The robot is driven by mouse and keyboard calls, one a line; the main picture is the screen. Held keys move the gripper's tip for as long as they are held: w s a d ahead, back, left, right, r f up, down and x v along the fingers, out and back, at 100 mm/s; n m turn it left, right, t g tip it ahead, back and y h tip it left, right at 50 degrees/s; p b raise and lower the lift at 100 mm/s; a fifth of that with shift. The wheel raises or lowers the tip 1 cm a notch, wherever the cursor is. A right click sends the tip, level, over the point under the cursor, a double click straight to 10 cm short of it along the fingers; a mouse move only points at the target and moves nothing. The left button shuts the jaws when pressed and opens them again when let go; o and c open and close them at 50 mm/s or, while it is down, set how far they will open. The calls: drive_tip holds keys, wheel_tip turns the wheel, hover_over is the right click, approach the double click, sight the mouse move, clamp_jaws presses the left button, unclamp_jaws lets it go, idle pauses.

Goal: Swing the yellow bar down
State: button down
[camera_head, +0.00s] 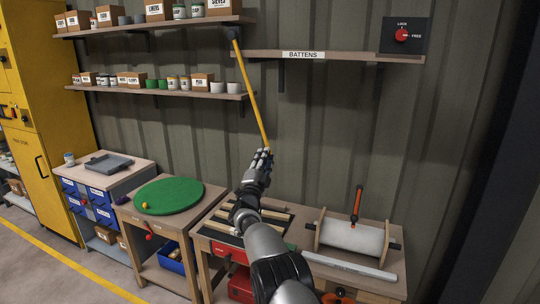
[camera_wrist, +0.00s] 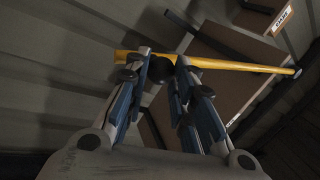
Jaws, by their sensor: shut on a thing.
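The yellow bar (camera_head: 250,92) hangs from a dark pivot (camera_head: 234,33) at the right end of the top shelf. It slopes steeply down and a little to the right against the ribbed wall. My gripper (camera_head: 266,152) is at its lower end, shut on it. In the wrist view, the yellow bar (camera_wrist: 240,66) runs across behind the fingertips of my gripper (camera_wrist: 162,72). A dark round knob shows between the fingers. The fingers hide part of the bar's held end.
A shelf marked BATTENS (camera_head: 350,58) is right of the bar, with a red LOCK/FREE knob (camera_head: 402,35) above. Loaded shelves (camera_head: 160,92) are left. Below stand a bench with a roller (camera_head: 350,238) and a table with a green disc (camera_head: 170,195).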

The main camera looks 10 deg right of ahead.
drive_tip(key=shift+w+a+m, duration=0.3)
drive_tip(key=shift+a, duration=0.05)
drive_tip(key=shift+d, duration=0.1)
drive_tip(key=c, duration=1.7)
unclamp_jaws()
drive_tip(key=o, duration=0.3)
drive_tip(key=shift+f, duration=0.1)
drive_tip(key=shift+o, duration=0.2)
drive_tip(key=shift+s, duration=0.1)
drive_tip(key=v, duration=1.2)
